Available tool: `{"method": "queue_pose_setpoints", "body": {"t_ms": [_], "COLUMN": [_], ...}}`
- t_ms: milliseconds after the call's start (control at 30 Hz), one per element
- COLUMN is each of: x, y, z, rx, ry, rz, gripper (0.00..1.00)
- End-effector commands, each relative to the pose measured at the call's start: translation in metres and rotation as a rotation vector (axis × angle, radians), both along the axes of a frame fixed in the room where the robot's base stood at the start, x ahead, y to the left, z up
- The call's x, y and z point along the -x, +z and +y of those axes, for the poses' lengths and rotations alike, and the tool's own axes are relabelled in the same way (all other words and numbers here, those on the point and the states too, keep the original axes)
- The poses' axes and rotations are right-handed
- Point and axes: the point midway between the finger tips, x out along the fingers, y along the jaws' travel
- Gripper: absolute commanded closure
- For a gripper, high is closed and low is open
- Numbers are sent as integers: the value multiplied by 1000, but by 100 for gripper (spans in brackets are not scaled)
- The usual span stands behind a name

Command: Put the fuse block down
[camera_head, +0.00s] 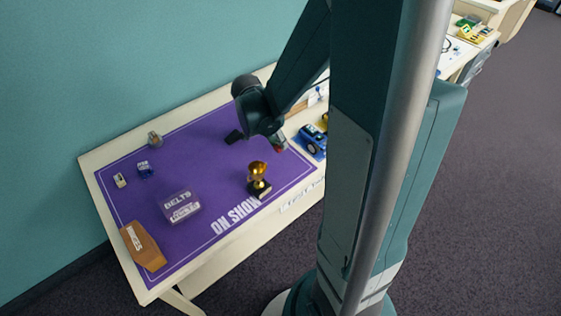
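My gripper (272,138) hangs over the back right part of the purple mat (205,160). Its fingers are small and mostly hidden by its own dark body, so I cannot tell whether they are open or shut. A small reddish thing (279,148) shows at its lower right, at the fingertips; I cannot tell whether it is held. A dark flat piece (234,136) shows just left of the gripper. No fuse block can be picked out for sure. A small dark blue block (145,169) sits on the mat at the left.
A gold trophy (258,174) stands on the mat in front of my gripper. A "BELTS" box (181,206), a brown box (143,246), a small pale item (120,180) and a jar-like item (154,139) are further left. A blue toy car (312,140) is at right. Mid-mat is clear.

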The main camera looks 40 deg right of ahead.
Motion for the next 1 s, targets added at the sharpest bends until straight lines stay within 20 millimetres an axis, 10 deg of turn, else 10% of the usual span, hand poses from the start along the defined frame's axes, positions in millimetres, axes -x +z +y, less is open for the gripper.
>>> {"method": "queue_pose_setpoints", "body": {"t_ms": [400, 1000], "x": [-1, 0], "y": [-47, -58], "z": [0, 0], "rx": [0, 0], "ry": [0, 0], "rz": [0, 0], "gripper": [94, 94]}}
